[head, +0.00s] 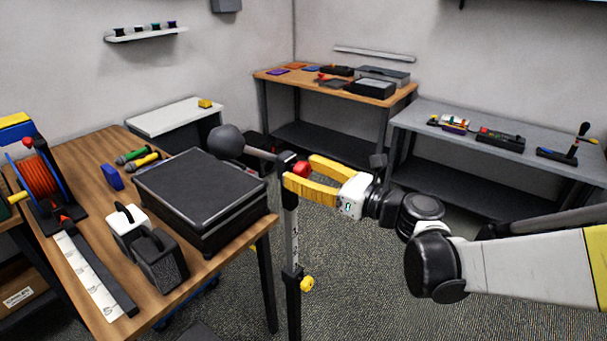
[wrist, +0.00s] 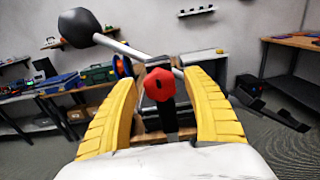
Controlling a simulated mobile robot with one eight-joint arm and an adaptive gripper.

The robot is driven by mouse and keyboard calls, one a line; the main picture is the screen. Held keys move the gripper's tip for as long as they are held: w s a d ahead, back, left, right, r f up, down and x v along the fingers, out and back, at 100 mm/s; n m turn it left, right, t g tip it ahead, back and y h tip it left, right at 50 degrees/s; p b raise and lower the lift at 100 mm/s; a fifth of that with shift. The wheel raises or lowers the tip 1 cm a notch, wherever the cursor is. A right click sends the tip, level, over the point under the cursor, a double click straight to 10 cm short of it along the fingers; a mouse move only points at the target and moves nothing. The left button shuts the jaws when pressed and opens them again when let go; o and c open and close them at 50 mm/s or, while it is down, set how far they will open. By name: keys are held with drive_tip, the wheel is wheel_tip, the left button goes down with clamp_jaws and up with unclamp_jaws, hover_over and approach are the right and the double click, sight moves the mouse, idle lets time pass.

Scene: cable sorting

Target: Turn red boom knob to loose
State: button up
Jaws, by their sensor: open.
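The red boom knob (head: 300,168) sits at the top of a dark upright stand beside the wooden table. In the wrist view the red knob (wrist: 159,85) is a faceted knob between my fingers, a little beyond them. A grey boom (wrist: 123,47) crosses behind it and ends in a dark rounded microphone head (head: 227,141). My gripper (head: 312,175) has yellow fingers, open, one on each side of the knob, with visible gaps. I cannot tell whether the knob is tight or loose.
A black case (head: 200,190) lies on the wooden table (head: 185,290) left of the stand. A yellow knob (head: 307,284) is lower on the stand. Benches (head: 480,125) stand at the back right. Carpet (head: 350,290) is clear right of the stand.

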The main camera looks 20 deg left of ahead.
drive_tip(key=shift+c, duration=0.5)
drive_tip(key=c, duration=1.1)
drive_tip(key=shift+n, duration=0.3)
drive_tip(key=n, duration=0.3)
drive_tip(key=shift+n, duration=0.4)
drive_tip(key=n, duration=1.3)
drive_tip(key=shift+p, duration=0.3)
drive_tip(key=shift+n, duration=0.3)
